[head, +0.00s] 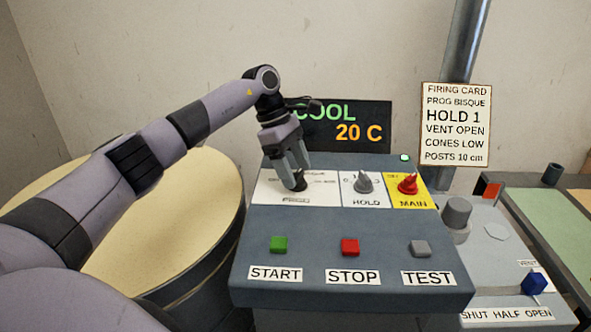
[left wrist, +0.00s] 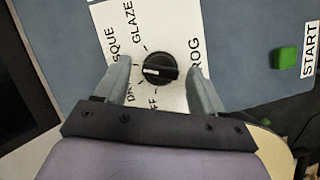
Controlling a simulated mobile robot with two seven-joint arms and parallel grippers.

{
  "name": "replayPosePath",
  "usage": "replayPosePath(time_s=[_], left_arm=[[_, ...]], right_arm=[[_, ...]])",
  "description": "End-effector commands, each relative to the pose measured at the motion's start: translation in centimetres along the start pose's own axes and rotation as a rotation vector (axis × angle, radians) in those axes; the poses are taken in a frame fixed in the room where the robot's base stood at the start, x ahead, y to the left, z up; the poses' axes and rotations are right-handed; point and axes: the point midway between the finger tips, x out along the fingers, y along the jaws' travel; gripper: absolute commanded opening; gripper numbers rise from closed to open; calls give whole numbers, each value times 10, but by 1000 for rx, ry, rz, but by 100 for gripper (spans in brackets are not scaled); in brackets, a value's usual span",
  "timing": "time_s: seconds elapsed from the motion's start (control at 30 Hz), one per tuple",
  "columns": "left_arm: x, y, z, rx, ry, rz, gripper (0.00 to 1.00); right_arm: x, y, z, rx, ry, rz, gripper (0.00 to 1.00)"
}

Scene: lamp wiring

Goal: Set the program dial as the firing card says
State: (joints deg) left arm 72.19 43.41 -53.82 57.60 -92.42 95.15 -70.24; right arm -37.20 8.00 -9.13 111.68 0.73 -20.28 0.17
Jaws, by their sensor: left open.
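The program dial is a round black knob with a white pointer line. It shows in the left wrist view (left wrist: 160,70) on a white plate with DRY, BISQUE, GLAZE and PROG lettering. Its white line points left there, roughly between DRY and BISQUE; I cannot tell the exact mark. My left gripper (left wrist: 158,66) is open, one finger on each side of the dial, with gaps visible to both. In the head view my left gripper (head: 294,180) reaches down over the program plate and mostly hides the dial. The firing card (head: 456,125) reads PROG BISQUE, HOLD 1, VENT OPEN.
Right of the program plate are the grey HOLD knob (head: 366,184) and the red MAIN knob (head: 408,186). Green START (head: 279,245), red STOP (head: 350,247) and grey TEST (head: 420,248) buttons sit in front. The display (head: 348,125) reads COOL, 20 C.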

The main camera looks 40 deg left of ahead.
Motion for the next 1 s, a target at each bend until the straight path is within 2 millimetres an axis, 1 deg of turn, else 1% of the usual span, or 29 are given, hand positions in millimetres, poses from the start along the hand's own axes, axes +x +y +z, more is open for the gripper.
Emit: replayPosePath(time_s=[0.2,0.3,0.4,0.53,1.0], left_arm=[[-37,1,0,0,-1,6,69],[-51,1,0,0,-1,5,69],[-60,0,0,0,-1,4,69],[-64,0,0,0,-1,2,69],[-64,0,0,0,-1,2,69]], right_arm=[[3,0,5,0,0,0,43],[4,0,5,0,0,0,43],[4,0,6,0,0,0,43],[4,0,6,0,0,0,43],[4,0,6,0,0,0,43]])
